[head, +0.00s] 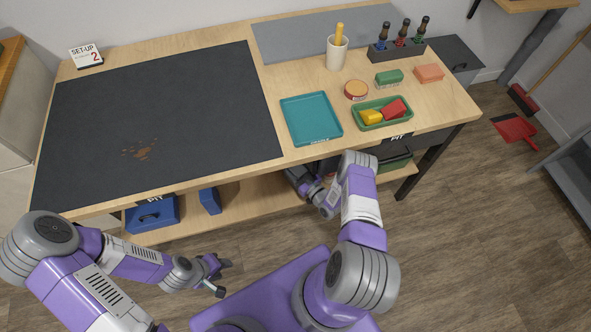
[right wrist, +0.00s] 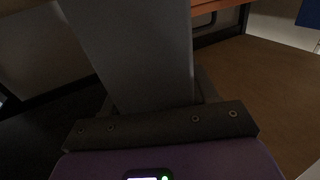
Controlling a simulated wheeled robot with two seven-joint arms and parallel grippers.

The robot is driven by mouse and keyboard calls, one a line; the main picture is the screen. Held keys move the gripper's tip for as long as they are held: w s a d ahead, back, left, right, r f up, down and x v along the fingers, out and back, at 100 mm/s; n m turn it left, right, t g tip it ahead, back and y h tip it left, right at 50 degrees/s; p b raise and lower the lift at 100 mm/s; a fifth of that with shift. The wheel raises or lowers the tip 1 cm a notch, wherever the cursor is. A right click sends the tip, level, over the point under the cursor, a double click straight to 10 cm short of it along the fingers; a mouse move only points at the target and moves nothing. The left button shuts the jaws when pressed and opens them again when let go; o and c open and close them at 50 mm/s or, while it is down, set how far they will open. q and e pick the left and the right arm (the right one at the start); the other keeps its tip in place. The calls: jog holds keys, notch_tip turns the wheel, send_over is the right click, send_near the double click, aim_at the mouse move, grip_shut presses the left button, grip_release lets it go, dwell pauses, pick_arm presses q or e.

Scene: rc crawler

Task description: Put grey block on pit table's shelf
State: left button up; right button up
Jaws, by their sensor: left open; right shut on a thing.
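The pit table's wooden shelf (head: 258,202) runs below the tabletop, and its front part shows in the head view. My right gripper (head: 298,178) reaches in under the tabletop's front edge, over the shelf's right part. In the right wrist view a grey block (right wrist: 140,55) fills the space ahead of the palm, and the right gripper is shut on it. I cannot tell whether the block touches the shelf. In the head view the block is hidden by the tabletop. My left gripper (head: 222,278) is open and empty, low in front of the table.
A blue toolbox (head: 152,214) and a blue thing (head: 210,200) stand on the shelf's left. The tabletop holds a black mat (head: 200,110), a teal tray (head: 312,118) and a green tray (head: 392,121) with coloured blocks. A drawer unit hangs right of my right arm.

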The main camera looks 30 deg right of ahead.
jog(key=o, duration=1.4)
jog(key=shift+f, duration=0.15)
jog(key=shift+s+d, duration=0.1)
jog(key=shift+s, duration=0.3)
jog(key=s+d+p, duration=0.1)
jog(key=s+p, duration=0.2)
jog(key=s, duration=0.8)
jog(key=shift+d, duration=0.35)
jog(key=shift+s, duration=0.1)
